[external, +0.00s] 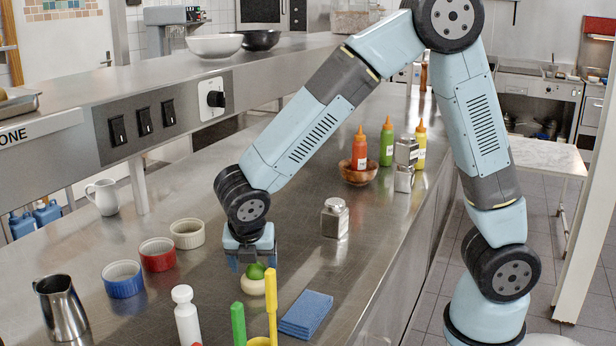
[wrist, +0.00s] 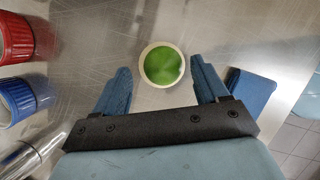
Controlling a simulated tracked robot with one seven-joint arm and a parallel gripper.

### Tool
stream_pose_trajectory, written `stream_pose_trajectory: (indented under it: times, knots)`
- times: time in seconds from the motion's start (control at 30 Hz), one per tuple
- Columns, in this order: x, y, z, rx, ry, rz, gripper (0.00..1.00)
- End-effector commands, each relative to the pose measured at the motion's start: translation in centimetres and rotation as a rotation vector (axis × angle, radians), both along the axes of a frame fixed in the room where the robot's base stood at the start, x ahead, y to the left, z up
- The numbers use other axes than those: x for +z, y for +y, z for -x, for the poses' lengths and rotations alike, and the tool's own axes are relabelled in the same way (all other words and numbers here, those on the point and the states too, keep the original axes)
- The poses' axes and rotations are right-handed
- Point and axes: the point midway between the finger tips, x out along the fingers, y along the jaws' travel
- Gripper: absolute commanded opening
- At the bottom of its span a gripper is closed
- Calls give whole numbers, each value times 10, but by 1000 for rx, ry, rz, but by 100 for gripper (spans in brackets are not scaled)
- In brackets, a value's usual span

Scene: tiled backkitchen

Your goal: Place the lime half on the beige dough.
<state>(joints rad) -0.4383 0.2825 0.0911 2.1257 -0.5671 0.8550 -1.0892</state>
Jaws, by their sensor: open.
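The green lime half (external: 257,271) rests on top of the beige dough (external: 252,287) on the steel counter. In the wrist view the lime half (wrist: 162,66) shows as a green disc, with the pale rim of the dough (wrist: 143,75) around it. My gripper (external: 250,258) is just above the lime half, pointing down. In the wrist view my gripper (wrist: 159,68) is open, its blue fingers on either side of the dough and lime with gaps between. The far side of the lime is hidden in the external view.
Blue (external: 123,279), red (external: 157,254) and cream (external: 187,233) ramekins stand to the left. A white bottle (external: 187,318), a green-handled tool (external: 238,324) and a yellow-handled tool (external: 271,295) stand in front. A folded blue cloth (external: 306,314) lies to the right, near the counter edge.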

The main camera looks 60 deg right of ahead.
Motion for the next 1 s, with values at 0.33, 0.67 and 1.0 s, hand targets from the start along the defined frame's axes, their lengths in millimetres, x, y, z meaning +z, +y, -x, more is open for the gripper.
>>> stream_pose_trajectory:
  times: [0.33,0.67,1.0]
  knots:
    - [61,23,10,0,-5,-4,73]
    - [101,38,17,1,-4,-2,73]
    - [110,33,21,-28,-14,-13,73]
